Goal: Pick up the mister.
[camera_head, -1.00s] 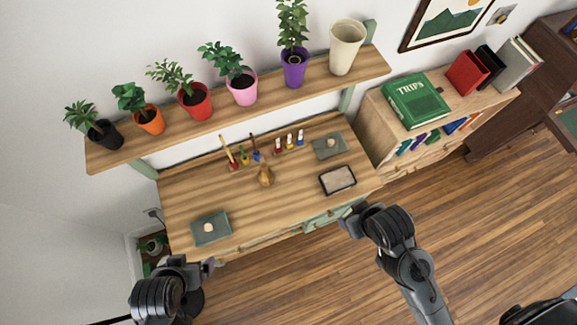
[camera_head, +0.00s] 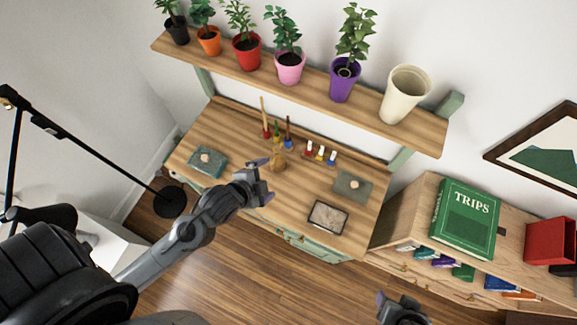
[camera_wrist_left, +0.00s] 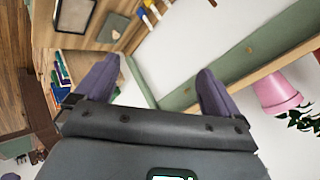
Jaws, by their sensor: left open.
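The mister, seemingly the small golden-brown bottle (camera_head: 278,160), stands upright on the wooden desk (camera_head: 235,135) in the head view. My left gripper (camera_head: 265,181) is just in front of it in the picture, open and empty. The left wrist view shows its two purple-grey fingers (camera_wrist_left: 160,86) spread apart, with nothing between them but wall and shelf behind; I do not make out the mister there. My right gripper (camera_head: 385,299) is at the bottom edge of the head view, partly cut off, and its jaws are unclear.
A shelf (camera_head: 365,107) with several potted plants and a cream pot (camera_head: 406,92) runs above the desk. Brushes (camera_head: 264,118), small bottles (camera_head: 320,154), a dark tray (camera_head: 328,216) and two green books (camera_head: 352,186) (camera_head: 207,162) share the desk. A cabinet (camera_head: 420,205) adjoins on the right.

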